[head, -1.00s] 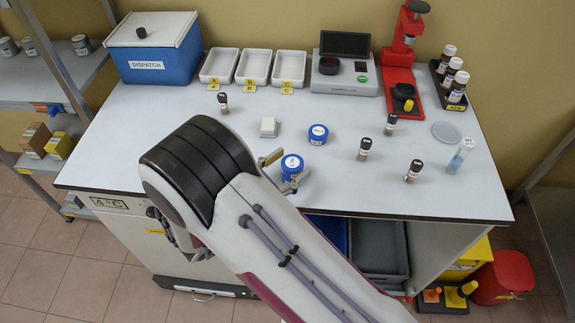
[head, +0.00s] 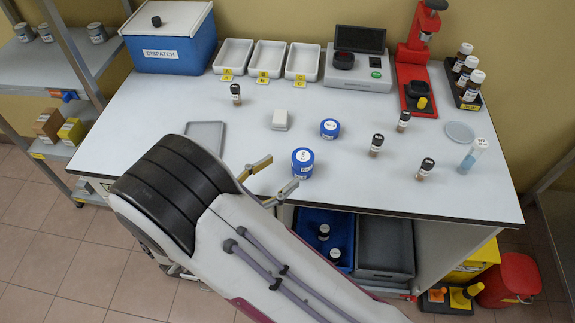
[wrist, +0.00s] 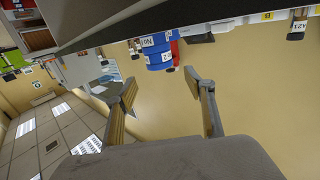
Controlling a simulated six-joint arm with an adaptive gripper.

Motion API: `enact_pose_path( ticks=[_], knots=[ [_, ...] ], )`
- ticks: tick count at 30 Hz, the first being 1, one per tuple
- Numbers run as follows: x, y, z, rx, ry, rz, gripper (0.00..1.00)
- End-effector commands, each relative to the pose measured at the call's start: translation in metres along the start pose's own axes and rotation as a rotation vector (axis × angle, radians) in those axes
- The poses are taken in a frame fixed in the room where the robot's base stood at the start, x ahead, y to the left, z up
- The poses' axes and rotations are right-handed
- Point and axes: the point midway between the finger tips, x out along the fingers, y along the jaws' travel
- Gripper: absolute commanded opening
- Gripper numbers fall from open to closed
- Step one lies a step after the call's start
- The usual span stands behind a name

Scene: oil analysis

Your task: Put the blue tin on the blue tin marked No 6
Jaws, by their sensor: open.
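Two blue tins stand stacked near the front edge of the bench, an upper blue tin (head: 302,158) on a lower one (head: 303,174). The wrist view is upside down; there the upper tin (wrist: 160,63) hangs below the lower tin (wrist: 150,42), whose label appears to read No 6. The stack looks upright. Another single blue tin (head: 330,129) stands behind and to the right. My gripper (head: 282,173) is open and empty, its fingertips just left of the stack and apart from it. In the wrist view my gripper (wrist: 161,80) shows its fingers spread wide.
Small dark-capped vials (head: 376,146) stand to the right, one (head: 236,95) at the left. A white block (head: 281,119) and a grey tray (head: 205,137) lie on the bench. White trays (head: 268,60), an instrument (head: 357,68) and a red stand (head: 414,85) line the back.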

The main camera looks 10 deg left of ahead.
Motion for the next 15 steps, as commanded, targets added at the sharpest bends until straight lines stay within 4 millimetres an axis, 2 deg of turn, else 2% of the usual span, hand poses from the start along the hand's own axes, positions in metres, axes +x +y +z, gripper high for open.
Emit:
enact_pose_path(
  ticks=[6,15],
  knots=[
    [-0.030,0.000,0.000,-0.001,0.000,-0.002,0.54],
    [-0.048,0.000,0.000,-0.001,0.001,0.000,0.54]
  ],
)
